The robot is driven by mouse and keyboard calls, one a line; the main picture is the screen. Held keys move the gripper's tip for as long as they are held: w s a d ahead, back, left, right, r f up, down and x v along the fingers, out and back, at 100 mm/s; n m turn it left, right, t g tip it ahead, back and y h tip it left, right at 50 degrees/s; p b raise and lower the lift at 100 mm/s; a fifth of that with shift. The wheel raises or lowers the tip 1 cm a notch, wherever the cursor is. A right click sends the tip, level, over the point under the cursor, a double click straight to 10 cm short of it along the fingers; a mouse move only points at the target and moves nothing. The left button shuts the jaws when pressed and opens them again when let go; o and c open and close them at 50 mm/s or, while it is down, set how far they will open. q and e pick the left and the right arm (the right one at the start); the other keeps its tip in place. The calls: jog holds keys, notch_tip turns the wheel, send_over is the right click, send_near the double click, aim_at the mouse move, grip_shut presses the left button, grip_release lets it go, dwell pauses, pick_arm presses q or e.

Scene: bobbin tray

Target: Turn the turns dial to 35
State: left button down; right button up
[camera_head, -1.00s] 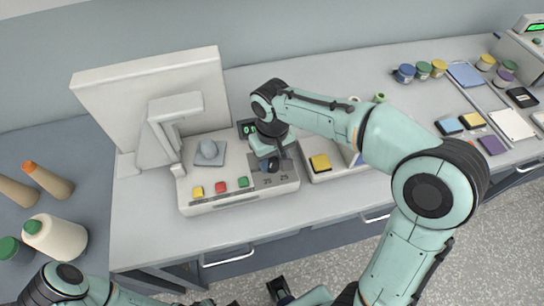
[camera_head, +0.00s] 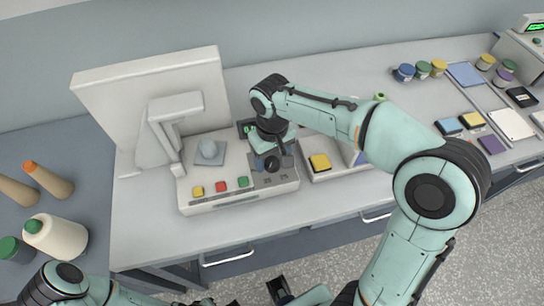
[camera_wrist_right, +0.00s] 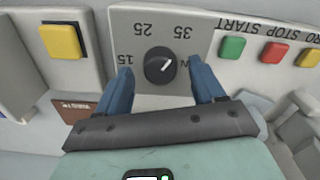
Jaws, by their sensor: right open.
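The turns dial (camera_wrist_right: 160,65) is a round black knob with a white pointer on a grey panel. The panel carries upside-down marks 15, 25 and 35, and one mark partly hidden at a finger. In the right wrist view the pointer slants up and right, roughly toward the 35 side. My right gripper (camera_wrist_right: 161,68) is open, its blue fingers on either side of the dial with gaps to it. In the head view the right gripper (camera_head: 270,155) hangs over the right end of the winder (camera_head: 230,200). At the bottom edge, my left gripper cannot be made out clearly.
Yellow (camera_head: 197,191), red (camera_head: 221,186) and green (camera_head: 243,182) buttons sit left of the dial. A tray with a yellow block (camera_head: 320,162) stands close on its right. Jars (camera_head: 404,73) and cards are farther right. Bare table lies in front.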

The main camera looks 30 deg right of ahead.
aim_at(272, 161)
pick_arm(q)
jog(key=r+p, duration=0.1)
jog(key=w+r+p, duration=0.1)
jog(key=shift+w+r, duration=0.15)
jog(key=shift+r, duration=0.2)
pick_arm(e)
notch_tip(272, 161, up, 12)
jog(key=shift+r, duration=0.2)
